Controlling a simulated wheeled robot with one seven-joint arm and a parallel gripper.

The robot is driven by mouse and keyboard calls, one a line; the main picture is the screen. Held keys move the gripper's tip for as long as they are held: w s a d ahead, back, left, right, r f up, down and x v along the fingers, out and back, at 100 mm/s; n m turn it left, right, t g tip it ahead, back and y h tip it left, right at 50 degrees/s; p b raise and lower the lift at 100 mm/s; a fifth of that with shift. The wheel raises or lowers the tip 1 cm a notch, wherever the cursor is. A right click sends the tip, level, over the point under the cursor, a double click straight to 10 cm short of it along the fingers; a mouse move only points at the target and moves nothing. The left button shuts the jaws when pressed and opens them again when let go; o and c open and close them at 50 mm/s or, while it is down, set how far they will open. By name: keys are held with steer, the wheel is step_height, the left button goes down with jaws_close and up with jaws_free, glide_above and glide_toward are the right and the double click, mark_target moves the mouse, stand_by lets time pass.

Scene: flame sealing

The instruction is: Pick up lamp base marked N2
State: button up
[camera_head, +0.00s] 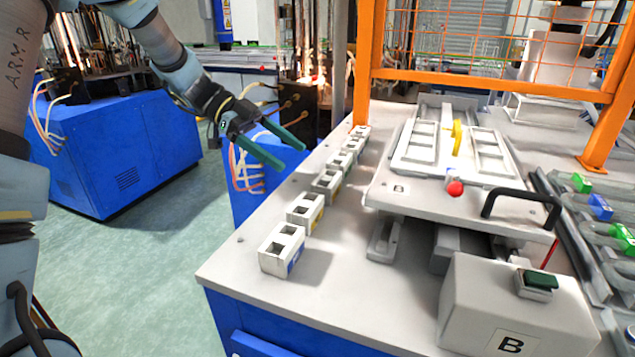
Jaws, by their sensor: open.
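Several white blocks with square holes, which look like the lamp bases, stand in a row along the left edge of the white table. The nearest block (282,249) has a blue mark on its right side. The second block (305,212) has a yellowish mark. The third block (327,184) and the smaller ones run back toward the orange post. No N2 marking is readable on any of them. My gripper (294,158) has two green fingers, spread apart and empty. It hangs to the left of the row's far half, apart from the blocks.
The white table (235,272) carries a raised fixture (400,188) with a red knob (455,188) and black handle (522,196). A box marked B (475,305) stands in front. An orange guard frame (365,65) rises behind the row. A blue cabinet (120,160) stands left.

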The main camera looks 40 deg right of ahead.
mark_target(327, 185)
steer(key=p+x, duration=0.3)
steer(key=x, duration=0.7)
steer(key=shift+s+d+f, duration=0.1)
steer(key=shift+s+f, duration=0.1)
steer(key=shift+s, duration=0.1)
steer(key=shift+c, duration=0.2)
steer(key=c, duration=1.1)
